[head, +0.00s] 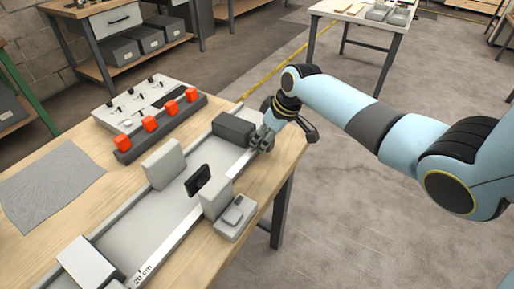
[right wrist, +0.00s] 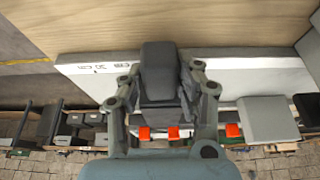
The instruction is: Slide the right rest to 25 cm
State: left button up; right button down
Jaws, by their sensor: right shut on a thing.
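A long pale grey rail tray (head: 128,229) runs diagonally along the bench. A dark grey block, which looks like the right rest (head: 233,127), sits at its far right end. My right gripper (head: 263,139) is at this block's right side. In the right wrist view, the right gripper (right wrist: 160,84) has its fingers on both sides of the dark block (right wrist: 159,62) and is shut on it. A scale mark that seems to read 30 cm (right wrist: 115,67) lies just left of the block there. A 20 cm mark (head: 143,274) shows near the head view's bottom edge. My left gripper is out of view.
Along the tray stand a pale upright plate (head: 164,164), a small black plate (head: 198,180) and a light grey block (head: 215,197). A dark strip with several orange blocks (head: 150,124) and a switch panel (head: 137,106) lie behind. A grey mat (head: 48,184) is at left.

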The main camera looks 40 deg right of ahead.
jog(key=d, duration=0.1)
jog(key=w+d, duration=0.1)
jog(key=d+b, duration=0.1)
jog(key=shift+w+d, duration=0.3)
jog(key=shift+d, duration=0.1)
jog(key=c, duration=0.9)
grip_release()
jog(key=shift+r, duration=0.1)
jog(key=v, duration=1.2)
jog(key=shift+s, duration=0.15)
